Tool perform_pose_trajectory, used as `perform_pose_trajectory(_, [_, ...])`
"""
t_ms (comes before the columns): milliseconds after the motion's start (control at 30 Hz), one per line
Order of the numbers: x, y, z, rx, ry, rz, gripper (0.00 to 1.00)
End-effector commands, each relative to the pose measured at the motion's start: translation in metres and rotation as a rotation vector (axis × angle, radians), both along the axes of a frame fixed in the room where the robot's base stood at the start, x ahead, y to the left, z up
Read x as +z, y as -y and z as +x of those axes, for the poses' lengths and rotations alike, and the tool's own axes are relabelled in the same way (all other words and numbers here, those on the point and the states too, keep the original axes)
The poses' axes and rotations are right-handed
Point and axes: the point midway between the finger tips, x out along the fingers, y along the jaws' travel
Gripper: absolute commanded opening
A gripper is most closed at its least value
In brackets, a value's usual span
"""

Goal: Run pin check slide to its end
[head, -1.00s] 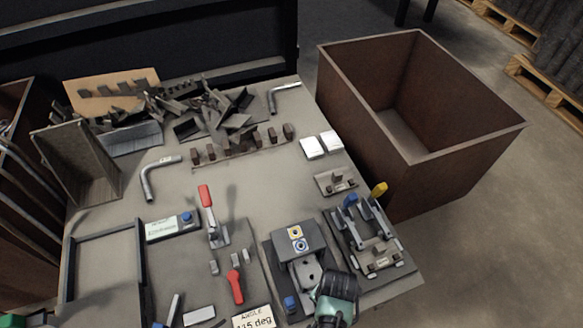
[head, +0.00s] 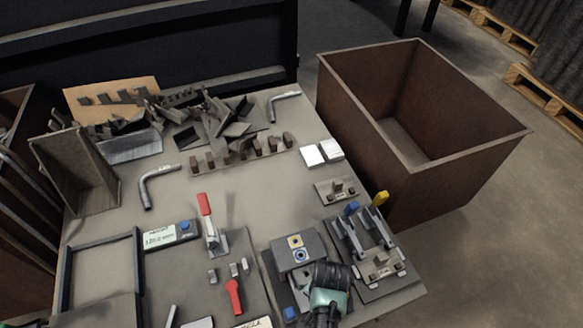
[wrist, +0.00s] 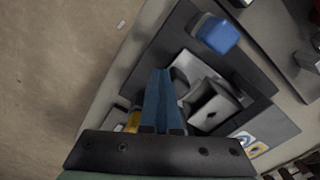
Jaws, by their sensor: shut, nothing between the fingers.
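A fixture with a grey block (head: 293,249) bearing a yellow and a blue round label stands at the table's front; I take it as the pin check, though no name is legible. The block's labels also show in the wrist view (wrist: 246,139). A grey sliding piece (wrist: 212,104) with a dark opening lies beside the block, partly behind my fingers. A blue knob (wrist: 215,33) sits on the dark base plate (wrist: 262,103). My gripper (wrist: 161,76) is shut and empty, over the fixture near the sliding piece; contact cannot be told. In the head view my wrist hides most of the slide.
Right of the fixture is a clamp fixture (head: 376,262) with blue and yellow handles. A red-handled toggle clamp (head: 208,222) stands to the left. A large brown bin (head: 400,165) adjoins the table's right side. Brackets and bent tubes lie behind; the table's middle is mostly clear.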

Motion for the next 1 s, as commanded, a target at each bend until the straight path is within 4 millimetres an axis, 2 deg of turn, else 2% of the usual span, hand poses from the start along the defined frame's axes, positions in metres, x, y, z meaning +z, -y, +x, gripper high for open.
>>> perform_pose_trajectory(1000, [0.0,-0.012,0.035,0.002,0.003,0.0,0.0])
